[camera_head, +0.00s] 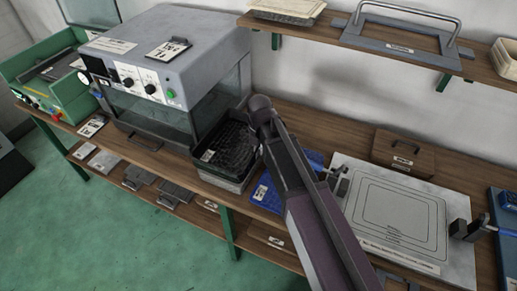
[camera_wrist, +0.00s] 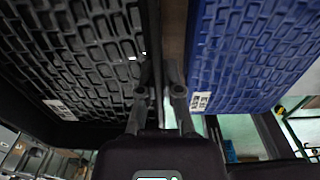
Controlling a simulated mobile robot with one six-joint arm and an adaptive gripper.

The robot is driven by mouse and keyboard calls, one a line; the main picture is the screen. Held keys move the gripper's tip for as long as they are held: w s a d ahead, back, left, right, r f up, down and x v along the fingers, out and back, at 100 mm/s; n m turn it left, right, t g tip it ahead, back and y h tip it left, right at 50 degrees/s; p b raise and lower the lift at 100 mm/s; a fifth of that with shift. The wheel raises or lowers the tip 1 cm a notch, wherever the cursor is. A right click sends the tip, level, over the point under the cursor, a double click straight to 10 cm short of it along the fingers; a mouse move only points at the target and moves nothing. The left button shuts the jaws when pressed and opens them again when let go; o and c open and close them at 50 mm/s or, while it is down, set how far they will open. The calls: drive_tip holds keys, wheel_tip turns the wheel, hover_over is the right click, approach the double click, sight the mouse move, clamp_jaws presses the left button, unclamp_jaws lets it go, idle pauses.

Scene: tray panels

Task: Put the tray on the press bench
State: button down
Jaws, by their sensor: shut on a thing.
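A black tray (camera_head: 232,146) with a raised block pattern and a small white label sits left of my arm, over a grey box-like base at the bench's front edge. In the wrist view the black tray (camera_wrist: 70,50) fills the left side. My gripper (camera_wrist: 160,82) is shut on the near edge of the black tray, its fingers either side of a thin wall. In the head view my arm hides the fingertips. Whether the tray touches its base cannot be told. Which surface is the press bench is not clearly marked.
A blue patterned tray (camera_head: 268,191) lies right of the grip, close by in the wrist view (camera_wrist: 255,50). A grey machine (camera_head: 180,55) with a glass front stands left. A pale plate (camera_head: 455,225) with nested outlines lies right. A shelf (camera_head: 340,40) hangs above.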

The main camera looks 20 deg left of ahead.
sight(258, 155)
drive_tip(key=shift+f+b, duration=1.3)
drive_tip(key=shift+f, duration=0.25)
drive_tip(key=shift+s+f+b, duration=0.1)
drive_tip(key=shift+f+b, duration=0.55)
drive_tip(key=shift+b, duration=0.1)
idle(1.1)
drive_tip(key=c, duration=0.7)
unclamp_jaws()
drive_tip(key=shift+r, duration=0.1)
